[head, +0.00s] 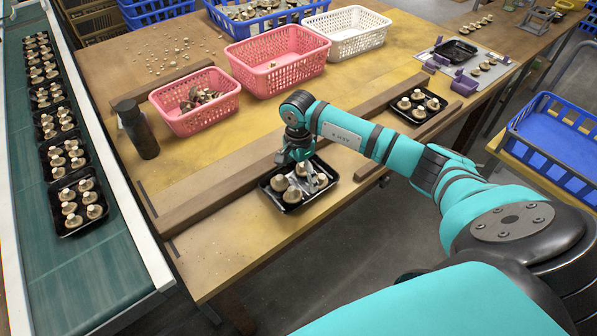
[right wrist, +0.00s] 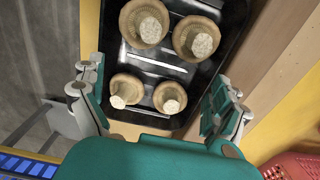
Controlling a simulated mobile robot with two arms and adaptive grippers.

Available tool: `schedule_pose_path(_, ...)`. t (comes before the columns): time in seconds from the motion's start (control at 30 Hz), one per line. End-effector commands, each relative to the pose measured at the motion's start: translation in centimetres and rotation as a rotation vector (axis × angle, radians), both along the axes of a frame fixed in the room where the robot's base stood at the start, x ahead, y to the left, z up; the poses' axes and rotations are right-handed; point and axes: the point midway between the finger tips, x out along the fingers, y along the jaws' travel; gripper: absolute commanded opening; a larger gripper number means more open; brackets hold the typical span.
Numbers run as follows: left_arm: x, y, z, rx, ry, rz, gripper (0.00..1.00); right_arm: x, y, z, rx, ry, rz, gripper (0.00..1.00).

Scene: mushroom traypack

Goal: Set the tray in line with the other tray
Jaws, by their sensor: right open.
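A black tray (head: 311,202) with several pale mushrooms lies on the yellow strip along the table's near edge, beside a long wooden beam. My right gripper (head: 299,166) is low over its far side, partly hiding it. In the right wrist view the tray (right wrist: 155,67) holds mushrooms stem-up, and the open fingers (right wrist: 155,108) stand wide apart at either side of its near end. I cannot tell whether they touch it. The other black tray (head: 424,117), also with mushrooms, lies farther right beside the beam, beyond my right forearm. My left gripper is out of view.
The wooden beam (head: 217,195) runs behind both trays. A conveyor (head: 75,278) with filled black trays is at the left. A dark bottle (head: 138,132), pink baskets (head: 275,60) and a white basket (head: 350,33) stand behind. The strip left of the tray is clear.

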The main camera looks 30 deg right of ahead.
Motion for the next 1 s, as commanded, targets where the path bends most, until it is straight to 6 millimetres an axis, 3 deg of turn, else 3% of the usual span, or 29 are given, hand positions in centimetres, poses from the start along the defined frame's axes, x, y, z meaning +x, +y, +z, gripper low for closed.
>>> schedule_pose_path(0.23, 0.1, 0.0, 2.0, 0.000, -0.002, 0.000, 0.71, 0.0, 0.1, 1.9, 0.002, 0.001, 0.000, 1.00)
schedule_pose_path(0.3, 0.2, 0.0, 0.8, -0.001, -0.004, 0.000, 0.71, 0.2, -0.1, 2.6, -0.002, -0.005, 0.001, 1.00)
schedule_pose_path(0.7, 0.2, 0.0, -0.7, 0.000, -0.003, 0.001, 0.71, 0.1, 0.0, 11.1, -0.002, -0.004, 0.001, 1.00)
schedule_pose_path(1.0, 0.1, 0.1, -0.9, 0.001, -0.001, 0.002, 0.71, 0.0, 0.0, 13.1, 0.000, 0.001, 0.001, 1.00)
